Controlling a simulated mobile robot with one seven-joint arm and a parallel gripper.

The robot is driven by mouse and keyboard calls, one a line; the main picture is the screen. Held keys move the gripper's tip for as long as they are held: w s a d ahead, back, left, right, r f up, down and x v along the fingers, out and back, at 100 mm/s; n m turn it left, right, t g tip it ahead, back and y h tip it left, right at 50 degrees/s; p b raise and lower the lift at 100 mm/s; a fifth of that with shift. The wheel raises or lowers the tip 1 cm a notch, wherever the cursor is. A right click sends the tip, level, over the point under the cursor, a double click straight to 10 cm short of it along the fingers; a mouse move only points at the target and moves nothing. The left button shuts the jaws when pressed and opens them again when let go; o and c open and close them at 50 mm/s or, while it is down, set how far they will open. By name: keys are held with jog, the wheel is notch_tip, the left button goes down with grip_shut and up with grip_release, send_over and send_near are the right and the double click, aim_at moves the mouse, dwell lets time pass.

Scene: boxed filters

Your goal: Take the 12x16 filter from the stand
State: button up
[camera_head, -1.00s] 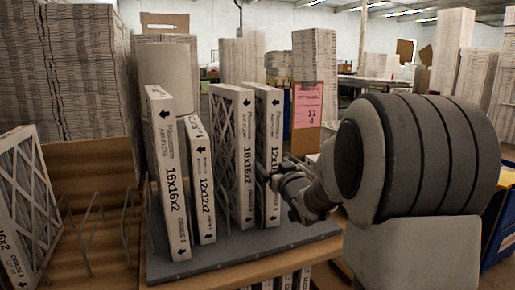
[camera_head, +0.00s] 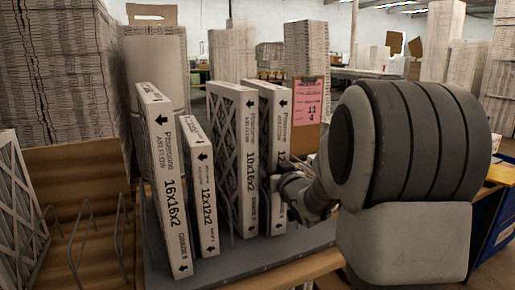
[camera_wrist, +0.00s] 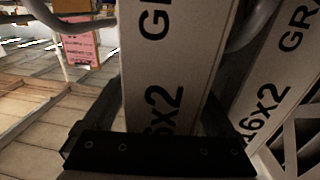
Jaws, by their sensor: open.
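The 12x16 filter (camera_head: 280,112) is a white-edged panel standing upright in the grey stand (camera_head: 300,242), rightmost in the row. Its size label is mostly hidden by my gripper (camera_head: 282,186) in the head view. In the wrist view, the filter edge (camera_wrist: 170,60), with "6x2" partly readable, stands between the two dark fingers of my gripper (camera_wrist: 163,105). The jaws are open, one finger on each side of the filter; whether they touch it cannot be told.
The 10x16 filter (camera_head: 250,150) stands close on the left of the 12x16. The 12x12 (camera_head: 205,190) and 16x16 (camera_head: 165,180) filters stand farther left. Wire dividers (camera_wrist: 255,25) flank the filter. A pink sign (camera_head: 307,102) stands behind.

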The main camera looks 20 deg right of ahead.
grip_shut()
dwell(0.5)
jog(key=shift+r, duration=0.15)
